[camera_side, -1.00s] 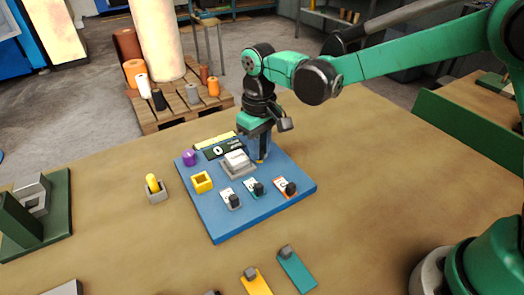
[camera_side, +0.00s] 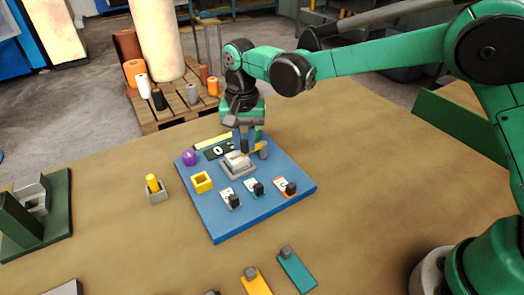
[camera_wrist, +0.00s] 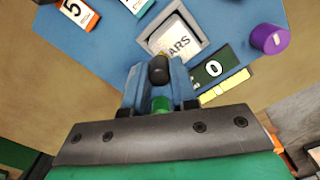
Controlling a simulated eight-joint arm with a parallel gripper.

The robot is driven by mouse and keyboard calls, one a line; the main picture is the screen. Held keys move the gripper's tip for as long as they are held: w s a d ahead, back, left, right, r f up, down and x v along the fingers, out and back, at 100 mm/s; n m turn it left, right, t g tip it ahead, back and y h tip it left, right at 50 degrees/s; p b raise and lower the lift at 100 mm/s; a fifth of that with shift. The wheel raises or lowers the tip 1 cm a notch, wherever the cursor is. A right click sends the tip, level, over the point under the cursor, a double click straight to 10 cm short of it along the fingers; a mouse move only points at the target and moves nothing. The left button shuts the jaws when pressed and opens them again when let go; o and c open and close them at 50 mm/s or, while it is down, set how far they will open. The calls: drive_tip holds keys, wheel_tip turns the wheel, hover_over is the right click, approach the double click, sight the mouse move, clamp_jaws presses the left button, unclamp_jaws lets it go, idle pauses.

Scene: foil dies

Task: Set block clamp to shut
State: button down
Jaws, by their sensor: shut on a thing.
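The block clamp (camera_side: 263,152) stands at the right edge of the block's holder, with a grey post and a yellow arm reaching left toward the block. A green part shows between my gripper's blue fingers in the wrist view, with a black-tipped part ahead of it over the block's near edge. My gripper (camera_side: 251,141) is shut on the clamp's green handle (camera_wrist: 160,104); it also shows in the wrist view (camera_wrist: 158,92). The white lettered block (camera_side: 236,160) sits in a grey holder (camera_side: 240,173). I cannot tell whether the clamp presses on it.
The blue board (camera_side: 222,222) carries a counter reading 0 (camera_side: 221,149), a yellow strip (camera_side: 212,141), a purple knob (camera_side: 189,157), a yellow square frame (camera_side: 202,182) and three dies with dark grips along its front. A grey cup with a yellow peg (camera_side: 155,188) stands left.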

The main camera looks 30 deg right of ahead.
sight(246, 140)
drive_tip(key=shift+w+m, duration=0.15)
drive_tip(key=shift+m, duration=0.25)
drive_tip(key=c, duration=0.7)
unclamp_jaws()
drive_tip(key=shift+r, duration=2.85)
drive_tip(key=shift+d+r, duration=0.2)
drive_tip(key=s+d+r+n+t, duration=0.3)
drive_tip(key=s+d+r, duration=0.2)
drive_tip(key=s+d, duration=0.15)
drive_tip(key=s+d+f+n+t, duration=0.3)
drive_tip(key=s+d, duration=0.3)
drive_tip(key=s, duration=0.2)
drive_tip(key=shift+s+d+f+n+t, duration=0.15)
drive_tip(key=shift+s+f+n+t, duration=0.1)
drive_tip(key=shift+n+t, duration=0.4)
